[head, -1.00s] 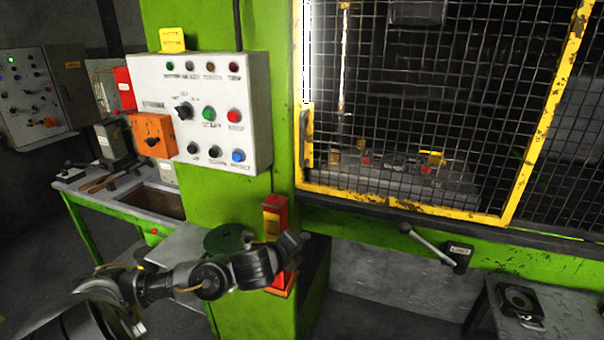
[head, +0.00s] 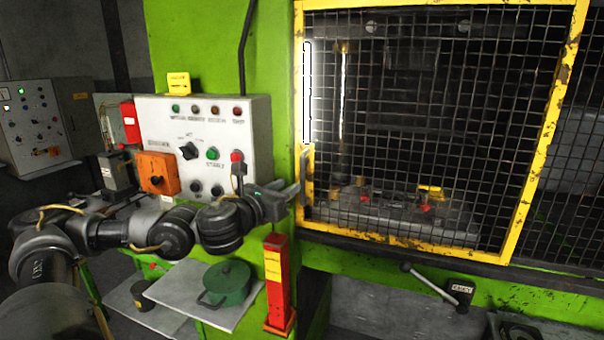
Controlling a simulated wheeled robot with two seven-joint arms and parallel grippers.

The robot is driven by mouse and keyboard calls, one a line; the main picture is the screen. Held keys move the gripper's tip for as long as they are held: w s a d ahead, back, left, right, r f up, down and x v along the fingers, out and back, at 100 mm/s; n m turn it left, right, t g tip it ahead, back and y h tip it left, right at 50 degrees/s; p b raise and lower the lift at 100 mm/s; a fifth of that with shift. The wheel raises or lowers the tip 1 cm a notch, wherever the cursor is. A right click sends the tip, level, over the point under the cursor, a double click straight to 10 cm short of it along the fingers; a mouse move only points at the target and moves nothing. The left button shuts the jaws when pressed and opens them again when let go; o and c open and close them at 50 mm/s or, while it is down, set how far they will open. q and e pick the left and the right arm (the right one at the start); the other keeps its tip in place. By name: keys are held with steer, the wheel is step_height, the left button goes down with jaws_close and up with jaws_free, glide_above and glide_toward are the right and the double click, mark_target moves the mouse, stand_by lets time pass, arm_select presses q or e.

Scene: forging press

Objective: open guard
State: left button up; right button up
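The guard is a yellow-framed wire-mesh door (head: 522,205) on the front of the green press, and it looks closed. Its left frame post carries a yellow plate and an upright grey handle (head: 305,178), partly hard to separate from my gripper. My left gripper (head: 293,194) is at that lower left edge of the guard, by the handle, pointing right. It overlaps the handle in the picture. I cannot tell whether it touches the handle or how far its fingers are apart. My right gripper is not in view.
A white control panel (head: 262,115) with buttons is just behind and left of my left gripper. A lever (head: 428,283) sticks out under the guard. Space before the mesh is clear.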

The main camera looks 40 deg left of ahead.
mark_target(301, 177)
arm_select(q)
steer(key=w+p, duration=0.1)
steer(key=w, duration=0.1)
steer(key=w+p, duration=0.1)
steer(key=w, duration=0.1)
steer(key=w+a+p, duration=0.1)
steer(key=w, duration=0.2)
steer(key=shift+r, duration=0.1)
steer(key=shift+w, duration=0.6)
jaws_close()
